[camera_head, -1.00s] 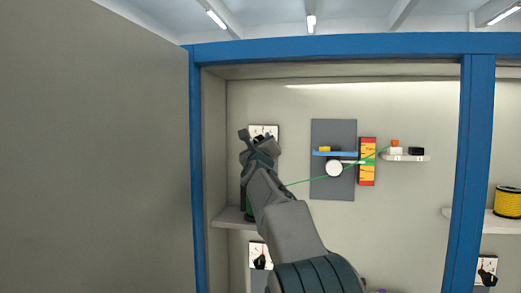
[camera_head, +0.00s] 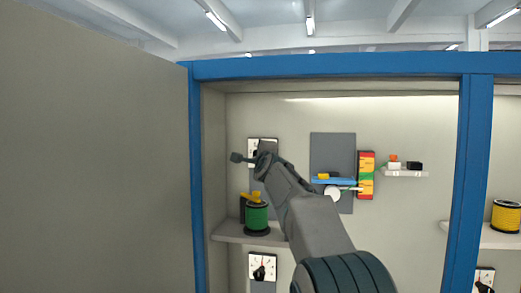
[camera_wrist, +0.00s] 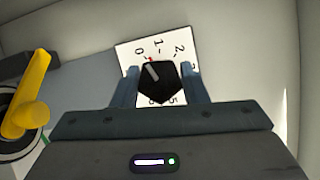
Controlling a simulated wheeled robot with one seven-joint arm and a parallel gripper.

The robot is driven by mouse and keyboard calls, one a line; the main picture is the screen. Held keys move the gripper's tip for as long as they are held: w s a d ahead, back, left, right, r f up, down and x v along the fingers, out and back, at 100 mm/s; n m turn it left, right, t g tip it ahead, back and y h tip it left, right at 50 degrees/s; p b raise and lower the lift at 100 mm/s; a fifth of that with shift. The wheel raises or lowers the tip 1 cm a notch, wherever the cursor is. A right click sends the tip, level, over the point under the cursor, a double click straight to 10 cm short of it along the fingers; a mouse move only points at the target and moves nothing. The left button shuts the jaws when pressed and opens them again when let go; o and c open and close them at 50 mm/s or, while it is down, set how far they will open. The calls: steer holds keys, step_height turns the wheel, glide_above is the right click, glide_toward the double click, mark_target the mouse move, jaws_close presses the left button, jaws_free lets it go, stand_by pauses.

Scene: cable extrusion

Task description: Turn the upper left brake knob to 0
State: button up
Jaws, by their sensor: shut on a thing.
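The upper left brake dial (camera_head: 270,145) is a white plate on the cabinet's back wall, partly covered by my gripper in the head view. In the wrist view the dial plate (camera_wrist: 129,56) shows 0, 1 and 2 along its top edge. Its black knob (camera_wrist: 160,85) has a white pointer line. The line points up and left, toward a small red mark between the 0 and the 1. My gripper (camera_wrist: 158,84) has a finger on each side of the knob and is shut on it. The fingertips are hidden in the head view (camera_head: 263,163).
A green spool (camera_head: 257,219) with a yellow arm (camera_head: 251,197) stands on a shelf (camera_head: 232,236) below the dial. The yellow arm (camera_wrist: 27,95) is left of my gripper in the wrist view. Another dial (camera_head: 262,268) hangs below. A blue post (camera_head: 470,170) stands to the right.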

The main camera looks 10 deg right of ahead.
steer(key=shift+r+n+g+p, duration=0.15)
steer(key=shift+n+g+p, duration=0.15)
steer(key=shift+n+p, duration=0.5)
steer(key=o, duration=1)
steer(key=shift+c, duration=0.2)
steer(key=shift+s, duration=0.1)
steer(key=s+b, duration=0.1)
steer(key=s, duration=1.2)
steer(key=shift+s, duration=0.35)
